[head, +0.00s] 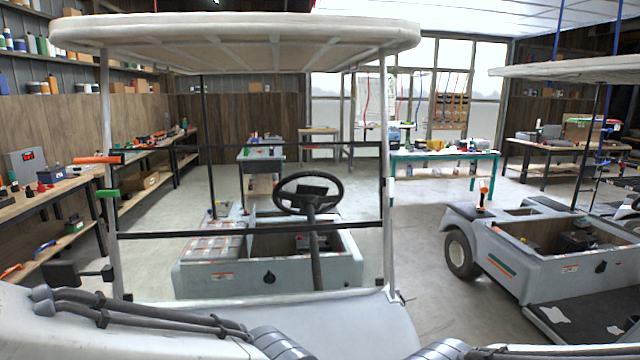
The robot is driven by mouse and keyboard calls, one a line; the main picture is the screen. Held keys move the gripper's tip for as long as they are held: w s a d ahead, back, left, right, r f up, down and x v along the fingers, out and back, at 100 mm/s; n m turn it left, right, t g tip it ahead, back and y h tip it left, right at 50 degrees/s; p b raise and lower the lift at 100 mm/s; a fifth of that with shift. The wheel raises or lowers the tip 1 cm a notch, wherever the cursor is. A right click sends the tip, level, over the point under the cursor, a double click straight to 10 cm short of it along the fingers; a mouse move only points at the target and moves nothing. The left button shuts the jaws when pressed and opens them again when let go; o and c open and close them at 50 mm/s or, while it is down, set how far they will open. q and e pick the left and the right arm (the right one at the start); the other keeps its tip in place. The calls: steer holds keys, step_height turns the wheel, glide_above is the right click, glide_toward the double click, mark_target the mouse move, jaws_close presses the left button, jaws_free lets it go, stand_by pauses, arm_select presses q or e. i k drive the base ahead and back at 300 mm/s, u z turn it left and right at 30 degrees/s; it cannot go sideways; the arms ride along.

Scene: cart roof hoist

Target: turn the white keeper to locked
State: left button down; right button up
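A cart with a pale roof (235,32) on slim posts stands right in front of me. On its right front post (387,230) a small white piece (391,190) sits a little below mid-height; it looks like the white keeper, but it is too small to tell which way it is turned. My arms show only in part along the bottom edge. Neither gripper shows, and nothing of mine is seen touching the posts.
Black crossbars (250,231) run between the front posts, with the steering wheel (308,193) behind. A dark box on a short stalk (62,273) juts out by the left post. A workbench (60,190) lines the left wall. A second cart (560,255) stands right, with open floor between.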

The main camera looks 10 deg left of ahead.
mark_target(389, 182)
steer(key=u, duration=0.1)
steer(key=i, duration=1)
